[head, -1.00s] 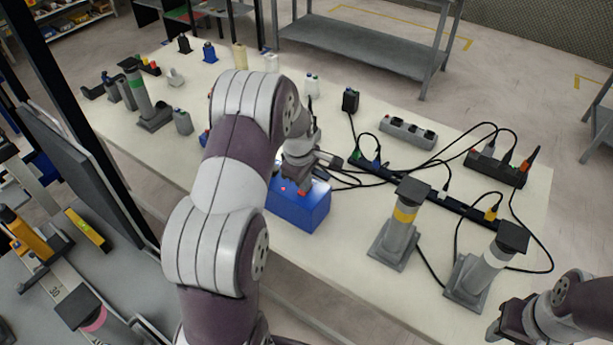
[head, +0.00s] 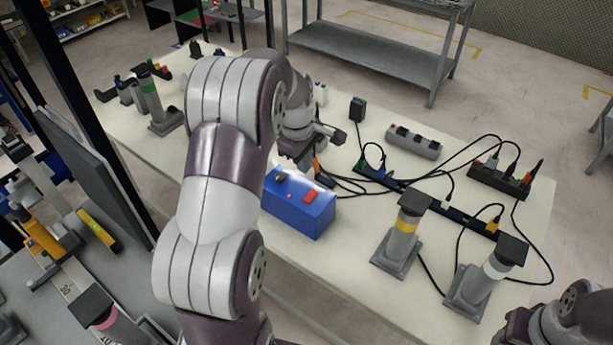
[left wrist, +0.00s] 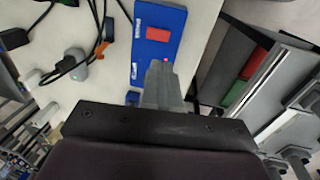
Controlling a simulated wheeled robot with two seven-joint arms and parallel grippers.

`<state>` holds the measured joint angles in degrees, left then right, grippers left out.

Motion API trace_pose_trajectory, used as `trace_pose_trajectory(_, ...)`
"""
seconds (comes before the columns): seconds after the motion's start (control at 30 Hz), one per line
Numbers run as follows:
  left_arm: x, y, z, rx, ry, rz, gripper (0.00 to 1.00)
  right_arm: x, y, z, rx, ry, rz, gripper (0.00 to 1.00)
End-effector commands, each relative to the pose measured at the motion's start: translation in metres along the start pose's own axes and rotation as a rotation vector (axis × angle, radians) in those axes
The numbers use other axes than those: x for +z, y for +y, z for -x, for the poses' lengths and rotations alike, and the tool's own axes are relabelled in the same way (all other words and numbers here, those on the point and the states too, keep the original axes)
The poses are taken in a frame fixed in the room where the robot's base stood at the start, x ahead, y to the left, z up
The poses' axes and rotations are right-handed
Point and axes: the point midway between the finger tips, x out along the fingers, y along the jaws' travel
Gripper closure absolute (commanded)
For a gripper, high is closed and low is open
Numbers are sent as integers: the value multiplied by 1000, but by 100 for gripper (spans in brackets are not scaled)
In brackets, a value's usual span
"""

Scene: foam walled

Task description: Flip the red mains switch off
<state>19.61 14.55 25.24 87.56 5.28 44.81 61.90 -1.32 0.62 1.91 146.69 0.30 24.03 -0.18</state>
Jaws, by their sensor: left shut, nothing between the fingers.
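In the left wrist view the switch (left wrist: 157,34) lies just beyond my fingertips, on the blue box (left wrist: 152,55). I cannot tell which way the rocker is tipped. A small red light glows on the box beside it. My left gripper (head: 302,154) is shut and empty, above and behind the box in the head view. Its shut fingers show in the left wrist view (left wrist: 160,66), partly covering the box. My right gripper is out of frame.
Black cables and an orange plug (head: 318,170) lie right behind the box. A long power strip (head: 430,201) and a yellow-banded grey post (head: 402,237) stand to its right. Another grey socket block (head: 414,142) lies farther back. The table in front of the posts is mostly clear.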

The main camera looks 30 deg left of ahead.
Motion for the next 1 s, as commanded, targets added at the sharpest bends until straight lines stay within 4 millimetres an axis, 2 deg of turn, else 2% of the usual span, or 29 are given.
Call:
trace_pose_trajectory(0.1,0,0,14,2,1,0,100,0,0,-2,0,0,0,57)
trace_pose_trajectory(0.2,0,0,20,0,0,0,100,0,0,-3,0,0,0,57)
trace_pose_trajectory(0.5,0,0,21,0,0,0,100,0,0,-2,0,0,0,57)
trace_pose_trajectory(0.63,4,15,27,3,1,-2,100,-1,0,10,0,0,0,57)
trace_pose_trajectory(1.0,4,16,14,0,0,0,100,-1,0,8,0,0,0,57)
